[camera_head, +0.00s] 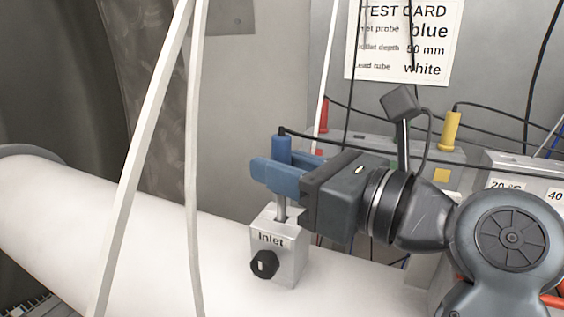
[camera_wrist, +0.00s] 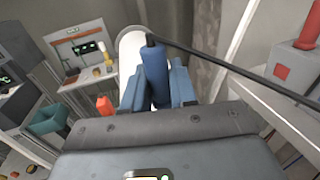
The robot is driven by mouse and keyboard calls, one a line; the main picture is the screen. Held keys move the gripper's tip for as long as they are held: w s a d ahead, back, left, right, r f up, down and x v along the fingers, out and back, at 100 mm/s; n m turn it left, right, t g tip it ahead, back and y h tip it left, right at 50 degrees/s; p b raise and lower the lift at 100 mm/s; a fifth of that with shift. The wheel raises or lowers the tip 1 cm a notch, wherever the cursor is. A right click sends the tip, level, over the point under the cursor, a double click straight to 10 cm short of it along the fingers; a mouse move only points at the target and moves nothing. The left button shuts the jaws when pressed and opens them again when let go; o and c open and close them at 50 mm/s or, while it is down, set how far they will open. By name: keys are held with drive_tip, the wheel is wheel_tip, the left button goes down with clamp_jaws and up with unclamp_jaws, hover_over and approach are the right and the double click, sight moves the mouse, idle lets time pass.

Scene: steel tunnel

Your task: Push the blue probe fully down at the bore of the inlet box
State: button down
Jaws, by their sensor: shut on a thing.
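The blue probe (camera_head: 282,150) stands upright above the inlet box (camera_head: 289,263), with its metal stem going down to the top of the box. A length of bare stem shows between the handle and the box. My gripper (camera_head: 275,176) has blue fingers shut on the probe handle. In the wrist view the probe (camera_wrist: 157,75) stands between the two fingers of my gripper (camera_wrist: 160,88), with a black cable leaving its top. The box has a black knob (camera_head: 265,264) on its front. The bore opening itself is hidden from clear view.
The inlet box sits on a large white pipe (camera_head: 180,255). Two pale tubes (camera_head: 150,130) cross in front at the left. A red probe (camera_head: 323,115) and a yellow probe (camera_head: 450,130) stand behind. A test card (camera_head: 405,40) hangs on the back wall.

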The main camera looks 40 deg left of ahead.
drive_tip(key=shift+f+b, duration=0.5)
drive_tip(key=shift+f, duration=1.2)
drive_tip(key=c, duration=0.8)
unclamp_jaws()
drive_tip(key=shift+r, duration=0.1)
